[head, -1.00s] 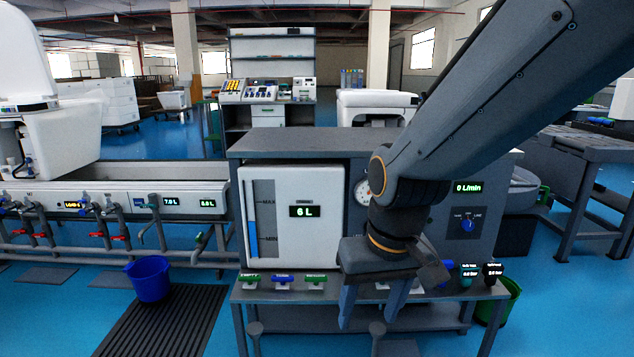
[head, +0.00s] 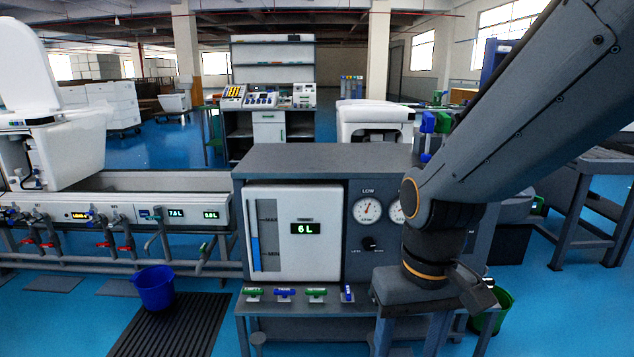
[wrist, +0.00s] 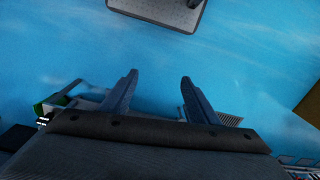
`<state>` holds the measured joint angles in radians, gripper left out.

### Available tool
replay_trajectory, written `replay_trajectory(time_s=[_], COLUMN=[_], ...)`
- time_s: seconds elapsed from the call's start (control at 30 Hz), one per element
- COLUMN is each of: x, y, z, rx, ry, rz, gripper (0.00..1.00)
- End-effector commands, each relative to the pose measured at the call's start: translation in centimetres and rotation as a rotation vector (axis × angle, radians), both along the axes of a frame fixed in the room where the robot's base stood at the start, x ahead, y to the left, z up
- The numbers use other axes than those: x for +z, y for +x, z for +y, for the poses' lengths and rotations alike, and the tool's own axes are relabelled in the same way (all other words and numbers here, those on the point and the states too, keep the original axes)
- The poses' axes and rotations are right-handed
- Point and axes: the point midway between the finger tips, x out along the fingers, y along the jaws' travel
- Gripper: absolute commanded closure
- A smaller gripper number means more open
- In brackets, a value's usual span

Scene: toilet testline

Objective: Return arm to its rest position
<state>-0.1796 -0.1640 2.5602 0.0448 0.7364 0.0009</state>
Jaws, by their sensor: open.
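My arm reaches in from the upper right of the head view. My gripper (head: 412,335) points down in front of the right part of the test bench (head: 330,153), and its fingers run to the bottom of the picture. In the wrist view my gripper (wrist: 160,85) shows two blue-grey fingers spread well apart, with nothing between them but blue floor. It is open and empty. The arm hides the right side of the bench panel and part of the shelf below it.
A tank front reading 6 L (head: 295,232) and dial gauges (head: 367,210) face me. Small green and blue valve handles (head: 284,293) line the bench shelf. A blue bucket (head: 154,288) stands on a floor grate at left. A green bin (head: 494,311) stands at right.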

Motion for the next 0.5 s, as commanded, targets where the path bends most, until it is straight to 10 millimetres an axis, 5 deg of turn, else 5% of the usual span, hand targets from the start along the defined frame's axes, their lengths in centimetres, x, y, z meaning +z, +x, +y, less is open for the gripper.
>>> replay_trajectory(time_s=[0.2,0.5], x=[3.9,6.0], y=[-0.5,-0.8], z=[-2.8,-5.4], rx=[-0.079,-0.146], ry=[-0.015,-0.025], rz=[0.007,0.007], gripper=[0.45,0.45])
